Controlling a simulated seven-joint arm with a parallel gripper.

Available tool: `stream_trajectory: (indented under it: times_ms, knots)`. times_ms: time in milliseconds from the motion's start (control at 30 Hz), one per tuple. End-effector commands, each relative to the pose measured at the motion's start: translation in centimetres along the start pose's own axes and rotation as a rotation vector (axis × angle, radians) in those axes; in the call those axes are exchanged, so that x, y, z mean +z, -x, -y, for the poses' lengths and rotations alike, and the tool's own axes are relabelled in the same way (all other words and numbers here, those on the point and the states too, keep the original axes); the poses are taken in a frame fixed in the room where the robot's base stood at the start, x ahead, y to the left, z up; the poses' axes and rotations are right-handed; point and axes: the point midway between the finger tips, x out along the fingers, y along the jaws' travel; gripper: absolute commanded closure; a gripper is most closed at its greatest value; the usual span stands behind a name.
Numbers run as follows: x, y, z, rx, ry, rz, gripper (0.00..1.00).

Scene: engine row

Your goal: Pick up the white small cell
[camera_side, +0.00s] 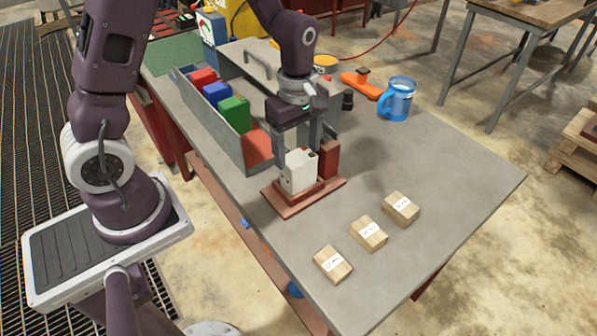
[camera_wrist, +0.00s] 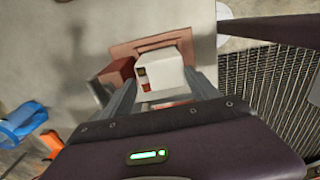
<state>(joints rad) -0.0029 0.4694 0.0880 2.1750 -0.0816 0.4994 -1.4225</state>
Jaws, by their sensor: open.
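The white small cell (camera_side: 298,171) stands upright on a reddish-brown stand (camera_side: 302,200) near the middle of the table. A dark red block (camera_side: 328,158) is close behind it to the right. My gripper (camera_side: 307,148) points down over the white cell, its fingers open. In the wrist view the white cell (camera_wrist: 161,72) lies between the two fingers of my gripper (camera_wrist: 163,90), with a dark and a red terminal on its face. The red block (camera_wrist: 117,72) is beside the left finger there. Whether the fingers touch the cell cannot be told.
A grey tray (camera_side: 236,143) left of the stand holds red, blue (camera_side: 217,93) and green (camera_side: 235,114) blocks. Three labelled wooden blocks (camera_side: 369,233) lie at the front right. A blue mug (camera_side: 396,99) and orange tool (camera_side: 360,85) are behind. The table's right side is clear.

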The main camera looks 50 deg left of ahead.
Motion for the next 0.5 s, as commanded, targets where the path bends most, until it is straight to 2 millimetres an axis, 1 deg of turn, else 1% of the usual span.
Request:
stream_trajectory:
  times_ms: [100,233,333,500]
  knots:
    - [0.5,-2.2,0.3,-0.006,-0.003,0.001,0.31]
    - [0.7,-4.4,0.3,-0.004,-0.003,0.001,0.31]
    - [0.7,-5.0,0.3,-0.002,-0.004,0.001,0.31]
    - [0.7,-5.0,0.2,0.000,-0.004,0.001,0.31]
